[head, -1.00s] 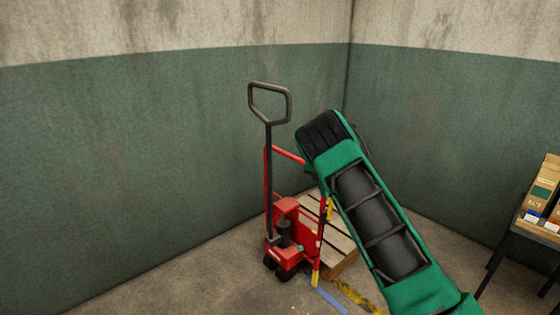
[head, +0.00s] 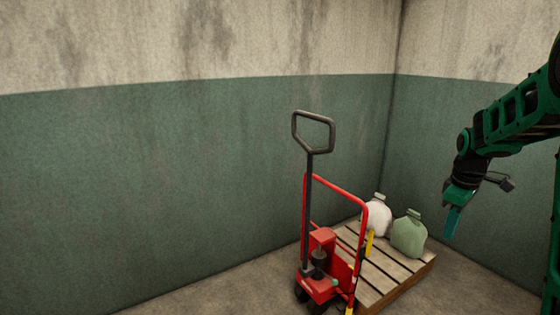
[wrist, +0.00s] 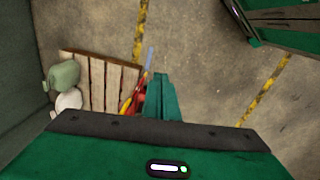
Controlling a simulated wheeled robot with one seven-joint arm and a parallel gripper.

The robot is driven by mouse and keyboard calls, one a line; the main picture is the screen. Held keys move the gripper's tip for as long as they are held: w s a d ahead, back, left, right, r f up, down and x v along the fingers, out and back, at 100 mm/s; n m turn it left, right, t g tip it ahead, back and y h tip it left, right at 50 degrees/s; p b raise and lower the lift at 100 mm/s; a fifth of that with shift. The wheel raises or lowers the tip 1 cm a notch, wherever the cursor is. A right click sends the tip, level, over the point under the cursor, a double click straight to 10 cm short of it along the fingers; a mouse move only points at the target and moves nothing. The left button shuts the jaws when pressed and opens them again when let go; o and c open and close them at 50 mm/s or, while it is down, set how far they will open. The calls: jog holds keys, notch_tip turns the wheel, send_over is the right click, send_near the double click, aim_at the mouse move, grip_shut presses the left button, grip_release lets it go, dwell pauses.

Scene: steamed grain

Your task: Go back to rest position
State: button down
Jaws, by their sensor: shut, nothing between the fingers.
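My gripper (head: 452,222) hangs at the right of the head view, pointing down, with its fingers together and nothing held. It is apart from the pallet and the jugs, to their right in the picture. In the wrist view my gripper's fingers (wrist: 160,97) show as a closed green shape at the middle, above the floor. My green arm reaches in from the right edge of the head view.
A red pallet jack (head: 320,270) stands beside a wooden pallet (head: 391,285). A white jug (head: 377,218) and a green jug (head: 409,236) stand on the pallet. Walls close off the corner behind. Bare floor with yellow lines (wrist: 262,90) shows in the wrist view.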

jog(key=s+a+m, duration=0.2)
jog(key=s+m, duration=0.2)
jog(key=s, duration=0.7)
jog(key=s+a+m, duration=0.2)
jog(key=s+m, duration=0.3)
jog(key=s, duration=0.6)
jog(key=s+a+m+g, duration=0.1)
jog(key=s+m, duration=0.4)
jog(key=s, duration=0.6)
jog(key=shift+s+a+y, duration=0.3)
jog(key=shift+a+y, duration=0.1)
